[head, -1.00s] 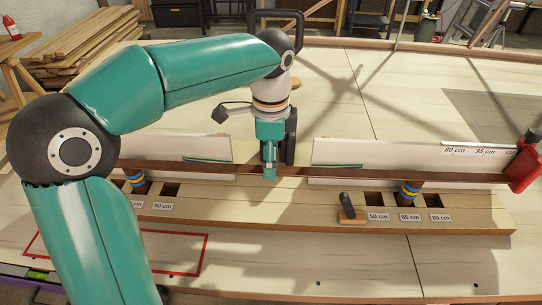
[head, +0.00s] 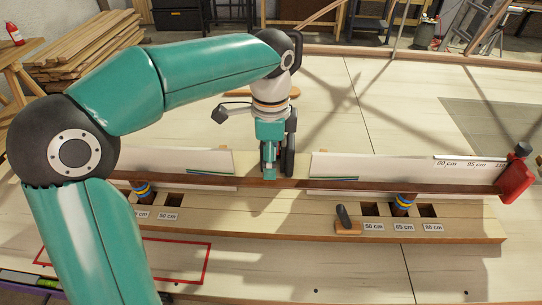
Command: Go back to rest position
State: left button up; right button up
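My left gripper (head: 269,170) points down near the middle of the long brown lath (head: 350,185). It is seen from the side, so I cannot tell its opening or whether it touches the lath. A red clamp-like piece (head: 515,178) stands at the lath's right end. My forearm and elbow cover the lath's left end. My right gripper is out of view.
White boards (head: 395,168) stand behind the lath. A slotted wooden board (head: 290,219) with cm labels lies in front, bearing a small dark-handled tool (head: 345,219). A red outline (head: 200,263) marks the bench at front left. Stacked timber (head: 85,48) lies behind.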

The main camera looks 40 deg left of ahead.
pick_arm(q)
notch_tip(320, 180, up, 7)
jog(key=p, duration=0.7)
dwell(0.6)
